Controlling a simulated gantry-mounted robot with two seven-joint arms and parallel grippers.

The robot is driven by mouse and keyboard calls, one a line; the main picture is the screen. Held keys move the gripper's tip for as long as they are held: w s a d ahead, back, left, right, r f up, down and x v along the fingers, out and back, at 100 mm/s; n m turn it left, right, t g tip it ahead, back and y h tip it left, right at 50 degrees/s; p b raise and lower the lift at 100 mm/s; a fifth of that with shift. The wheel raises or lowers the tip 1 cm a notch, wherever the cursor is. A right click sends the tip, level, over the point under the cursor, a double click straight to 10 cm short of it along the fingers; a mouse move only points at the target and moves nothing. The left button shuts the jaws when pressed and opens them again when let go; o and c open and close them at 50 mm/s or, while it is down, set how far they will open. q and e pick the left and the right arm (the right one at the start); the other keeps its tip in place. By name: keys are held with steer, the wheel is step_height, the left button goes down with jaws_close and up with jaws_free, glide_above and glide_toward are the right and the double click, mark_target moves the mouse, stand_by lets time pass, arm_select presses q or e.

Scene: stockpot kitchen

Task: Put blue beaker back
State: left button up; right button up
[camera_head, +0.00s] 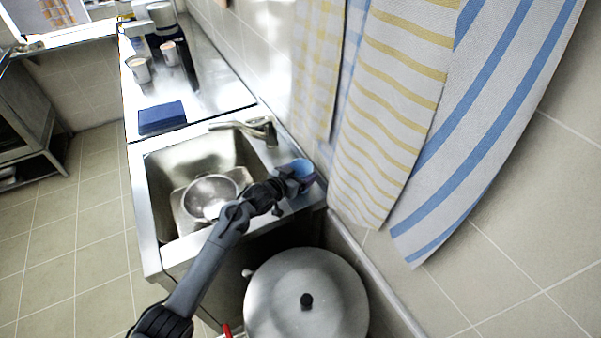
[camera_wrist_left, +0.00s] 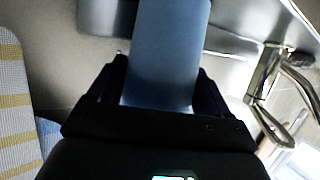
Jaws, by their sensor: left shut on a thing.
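The blue beaker (camera_head: 301,168) is at the right rim of the sink in the head view, beside the hanging towels. In the left wrist view the beaker (camera_wrist_left: 166,55) fills the space between the fingers. My left gripper (camera_head: 293,178) is shut on it, with a finger on each side. I cannot tell whether the beaker touches the counter. My right gripper is not in view.
The sink (camera_head: 158,190) holds a metal bowl (camera_head: 208,196). A faucet (camera_head: 258,130) stands just behind the beaker. Striped towels (camera_head: 385,110) hang at the right. A large lidded pot (camera_head: 306,285) stands in front. A blue sponge (camera_head: 161,117) and cups (camera_head: 140,70) are on the counter.

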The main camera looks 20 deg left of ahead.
arm_select(q)
steer(key=o, duration=0.9)
steer(key=shift+f, duration=0.1)
steer(key=shift+o, duration=0.3)
steer(key=shift+r, duration=0.25)
steer(key=shift+s+a+r+p, duration=0.2)
steer(key=shift+s+p, duration=0.1)
steer(key=shift+s, duration=0.25)
steer(key=p+v, duration=0.2)
steer(key=v, duration=0.9)
steer(key=s+d+f+g+y, duration=0.1)
steer(key=s+f+g+y, duration=0.2)
steer(key=s, duration=0.6)
steer(key=s+d+f+g, duration=0.1)
steer(key=s+f+g, duration=0.1)
steer(key=s+f, duration=0.55)
steer(key=s+d+r+n+g+y, duration=0.1)
steer(key=s+g, duration=0.4)
steer(key=s, duration=1.4)
steer(key=shift+s+d+r, duration=0.15)
steer(key=shift+s+r, duration=0.05)
steer(key=shift+r, duration=0.3)
